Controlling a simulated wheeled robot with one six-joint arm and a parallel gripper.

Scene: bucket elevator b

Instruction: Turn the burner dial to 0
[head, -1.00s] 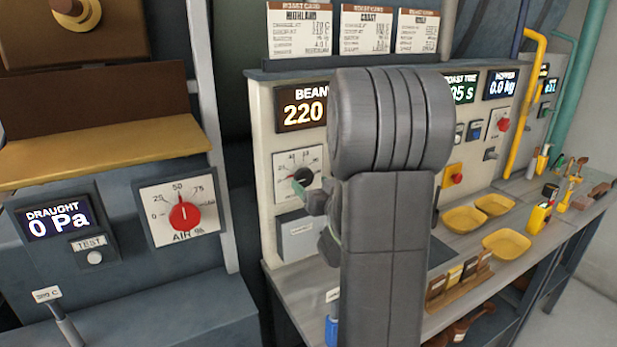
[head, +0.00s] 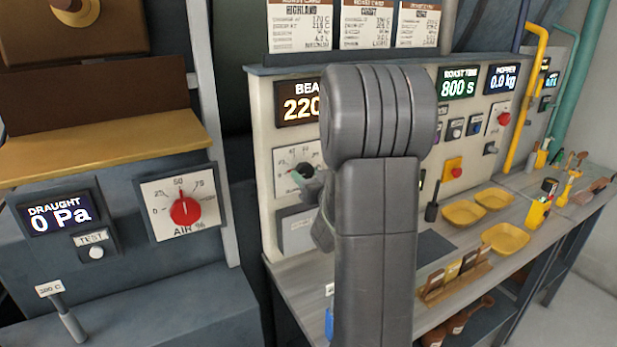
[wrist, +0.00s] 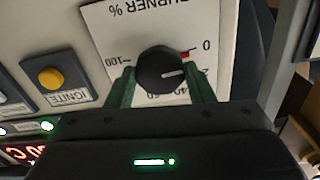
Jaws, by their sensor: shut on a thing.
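The burner dial is a black round knob (wrist: 158,66) on a white plate (wrist: 112,32), which appears upside down in the wrist view. Its white pointer line points right, toward the cut-off "2" mark and below the "0" label and the red tick. The "100" label is on the left. My gripper (wrist: 162,76) has its green fingers on either side of the knob and is shut on it. In the head view the burner plate (head: 287,158) is partly hidden by my arm and gripper, and the knob is mostly covered.
An orange ignite button (wrist: 50,78) is beside the burner plate. The head view shows a red air dial (head: 185,211) on the left near 50, and a draught display (head: 61,214) reading 0 Pa. Yellow bowls (head: 464,213) stand on the counter to the right.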

